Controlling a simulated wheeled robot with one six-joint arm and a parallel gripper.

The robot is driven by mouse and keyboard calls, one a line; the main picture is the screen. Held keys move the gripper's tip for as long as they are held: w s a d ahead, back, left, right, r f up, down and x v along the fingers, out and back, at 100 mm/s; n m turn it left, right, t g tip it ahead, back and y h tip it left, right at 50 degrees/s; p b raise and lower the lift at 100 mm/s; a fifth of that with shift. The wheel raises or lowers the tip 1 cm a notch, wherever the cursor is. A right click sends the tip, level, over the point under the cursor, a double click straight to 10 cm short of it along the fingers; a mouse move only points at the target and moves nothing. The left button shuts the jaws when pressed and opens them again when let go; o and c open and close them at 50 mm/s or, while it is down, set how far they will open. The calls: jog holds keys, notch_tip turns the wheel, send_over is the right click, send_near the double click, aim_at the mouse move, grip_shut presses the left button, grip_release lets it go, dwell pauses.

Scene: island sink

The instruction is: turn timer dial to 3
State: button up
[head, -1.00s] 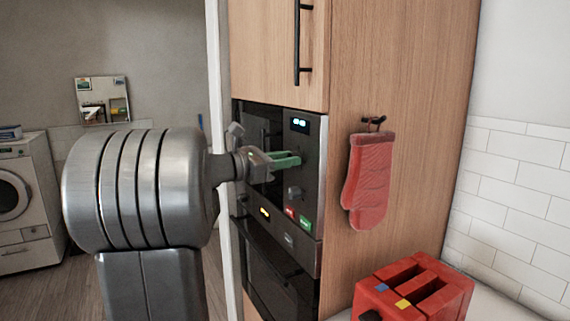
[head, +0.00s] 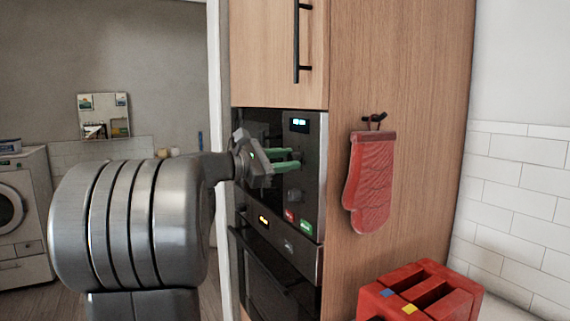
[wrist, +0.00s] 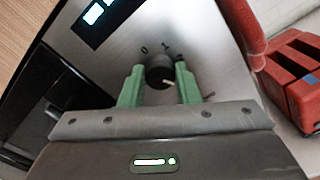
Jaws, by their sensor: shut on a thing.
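The timer dial (wrist: 160,72) is a dark round knob with a white pointer line on a steel panel. In the wrist view the marks 0 and 1 read clearly above it, and a partly hidden mark is at its right. The pointer slants to the lower right; the number it faces is hidden or too small to read. My gripper (wrist: 160,67) has its green fingers on either side of the dial, shut on it. In the head view my gripper (head: 296,160) is at the upper part of the appliance panel and hides the dial.
A lit display (head: 299,124) is above the dial. A lower knob (head: 295,195) and red and green buttons (head: 305,227) are below. A red oven mitt (head: 370,185) hangs at the right. A red toaster (head: 425,290) stands in front.

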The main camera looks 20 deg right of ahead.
jog(key=o, duration=1)
jog(key=shift+c, duration=0.2)
jog(key=shift+a, duration=0.1)
jog(key=s+a+b, duration=0.1)
jog(key=a, duration=1.2)
jog(key=shift+a+b, duration=0.3)
jog(key=shift+b, duration=0.05)
jog(key=d, duration=0.4)
jog(key=d+p, duration=0.1)
jog(key=d, duration=0.4)
jog(key=w+d, duration=0.1)
jog(key=d, duration=0.4)
jog(key=shift+p, duration=0.4)
jog(key=shift+a, duration=0.1)
jog(key=shift+a, duration=0.1)
